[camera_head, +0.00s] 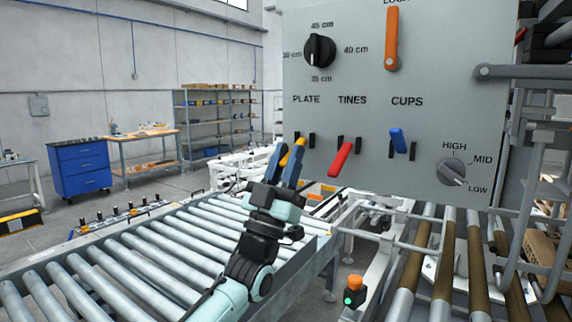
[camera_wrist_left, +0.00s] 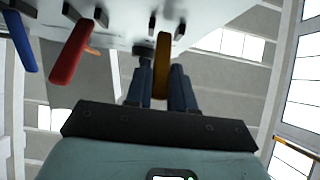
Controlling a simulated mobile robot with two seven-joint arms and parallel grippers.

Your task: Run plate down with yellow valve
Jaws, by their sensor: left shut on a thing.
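The grey control panel (camera_head: 350,105) stands ahead with valve levers labelled PLATE, TINES and CUPS. The yellow valve lever (camera_head: 284,158) is under the PLATE label, mostly hidden by my left gripper (camera_head: 287,163). In the left wrist view the yellow lever (camera_wrist_left: 161,62) stands between my gripper's two fingers (camera_wrist_left: 160,92), and the gripper is shut on it. The red lever (camera_head: 341,159) under TINES and the blue lever (camera_head: 399,141) under CUPS are to the right. The plate cannot be made out for sure. My right gripper is not in view.
A roller conveyor (camera_head: 130,255) runs below on the left. A post with an orange button (camera_head: 355,283) stands below the panel. A grey bar (camera_head: 525,71) crosses at right.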

